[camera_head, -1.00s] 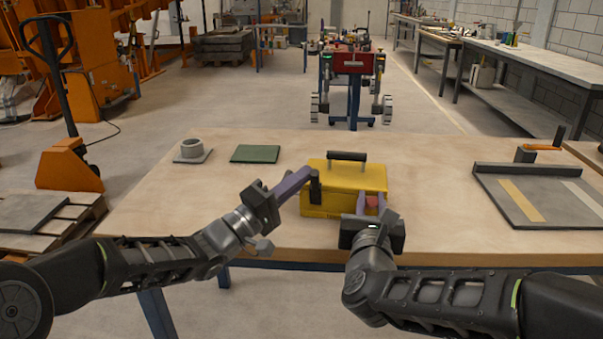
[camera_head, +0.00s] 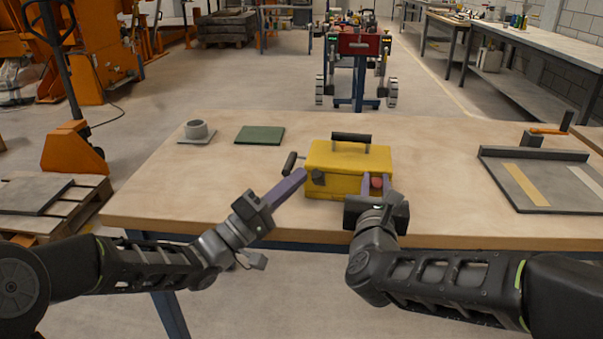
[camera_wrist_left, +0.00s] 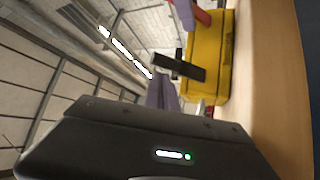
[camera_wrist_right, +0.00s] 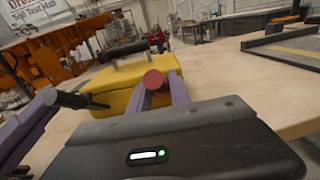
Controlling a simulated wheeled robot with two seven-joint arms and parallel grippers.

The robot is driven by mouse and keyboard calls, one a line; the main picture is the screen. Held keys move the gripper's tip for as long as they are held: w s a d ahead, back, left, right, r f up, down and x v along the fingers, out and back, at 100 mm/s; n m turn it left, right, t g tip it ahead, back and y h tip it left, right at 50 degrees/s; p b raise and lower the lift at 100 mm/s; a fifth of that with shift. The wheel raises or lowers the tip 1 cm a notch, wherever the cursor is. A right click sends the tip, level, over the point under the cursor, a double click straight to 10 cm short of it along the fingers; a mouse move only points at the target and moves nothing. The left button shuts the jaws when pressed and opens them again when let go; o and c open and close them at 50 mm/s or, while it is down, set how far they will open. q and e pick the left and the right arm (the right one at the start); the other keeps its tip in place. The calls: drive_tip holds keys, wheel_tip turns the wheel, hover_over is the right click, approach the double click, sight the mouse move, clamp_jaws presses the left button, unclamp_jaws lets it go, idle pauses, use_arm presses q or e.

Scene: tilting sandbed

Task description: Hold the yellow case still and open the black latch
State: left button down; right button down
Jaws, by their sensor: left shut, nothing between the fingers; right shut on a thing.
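The yellow case (camera_head: 345,160) stands on the table with its lid down and its black handle (camera_head: 351,137) on top. The black latch (camera_head: 289,163) sticks out to the left of the case's left front corner; it also shows in the left wrist view (camera_wrist_left: 180,67) and the right wrist view (camera_wrist_right: 68,98). My left gripper (camera_head: 302,174) is shut and empty, just in front of the latch; contact cannot be told. My right gripper (camera_head: 376,184) is shut on the red knob (camera_wrist_right: 154,80) at the case's right front.
A grey ring on a plate (camera_head: 196,130) and a green mat (camera_head: 260,135) lie at the back left of the table. A grey tray with strips (camera_head: 540,182) lies at the right. The wooden tabletop (camera_head: 440,165) is clear between case and tray.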

use_arm(q)
drive_tip(key=v, duration=0.9)
drive_tip(key=shift+a, duration=0.3)
drive_tip(key=shift+s, duration=0.15)
use_arm(e)
drive_tip(key=c, duration=1.1)
unclamp_jaws()
drive_tip(key=s, duration=0.4)
drive_tip(key=s+a, duration=0.1)
drive_tip(key=s, duration=0.3)
drive_tip(key=s+a, duration=0.1)
drive_tip(key=s, duration=0.3)
use_arm(q)
drive_tip(key=shift+f, duration=0.1)
